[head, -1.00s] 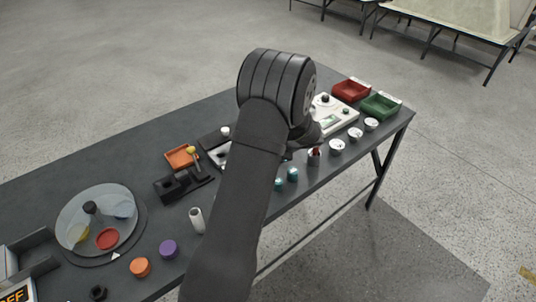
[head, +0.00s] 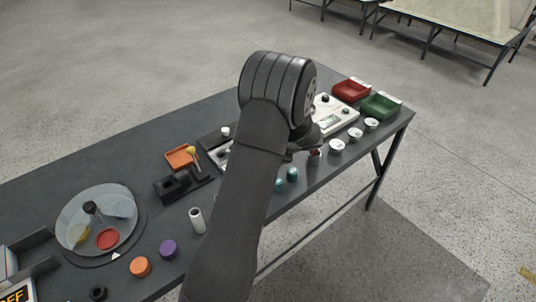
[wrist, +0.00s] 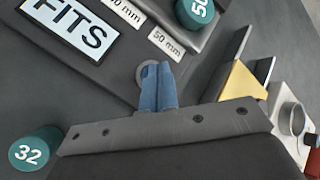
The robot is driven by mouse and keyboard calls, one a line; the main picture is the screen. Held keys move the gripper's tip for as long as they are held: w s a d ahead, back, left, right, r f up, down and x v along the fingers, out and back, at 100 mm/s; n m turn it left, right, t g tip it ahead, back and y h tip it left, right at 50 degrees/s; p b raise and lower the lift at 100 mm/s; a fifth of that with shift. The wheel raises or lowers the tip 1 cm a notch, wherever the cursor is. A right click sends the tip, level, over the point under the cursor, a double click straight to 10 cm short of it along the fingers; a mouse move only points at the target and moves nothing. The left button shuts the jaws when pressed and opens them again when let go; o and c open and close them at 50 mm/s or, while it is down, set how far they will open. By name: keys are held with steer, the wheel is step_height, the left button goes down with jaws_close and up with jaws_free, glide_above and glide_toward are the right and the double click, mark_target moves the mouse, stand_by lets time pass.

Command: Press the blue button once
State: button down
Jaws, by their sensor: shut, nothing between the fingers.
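In the head view a bluish disc (head: 122,207) shows through a clear round cover on the turntable at the left; I cannot tell for sure that it is the blue button. My gripper (wrist: 157,70) is shut and empty in the wrist view, its two bluish fingers side by side. A small grey round thing (wrist: 143,72) shows partly behind the fingertips; I cannot tell what it is or whether they touch it. In the head view my gripper (head: 296,152) is mostly hidden by my arm, over the right half of the table, far from the turntable.
A FITS plate (wrist: 70,24), teal cylinders marked 32 (wrist: 34,150) and 50 (wrist: 193,12), and a yellow wedge (wrist: 242,86) lie near my gripper. Red (head: 351,90) and green (head: 380,106) trays stand at the far right. Orange (head: 140,267) and purple (head: 168,249) pieces lie at the front left.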

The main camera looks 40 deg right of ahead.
steer(key=shift+r, duration=0.85)
steer(key=shift+r, duration=2.5)
steer(key=shift+f, duration=0.1)
step_height(320, 180, up, 4)
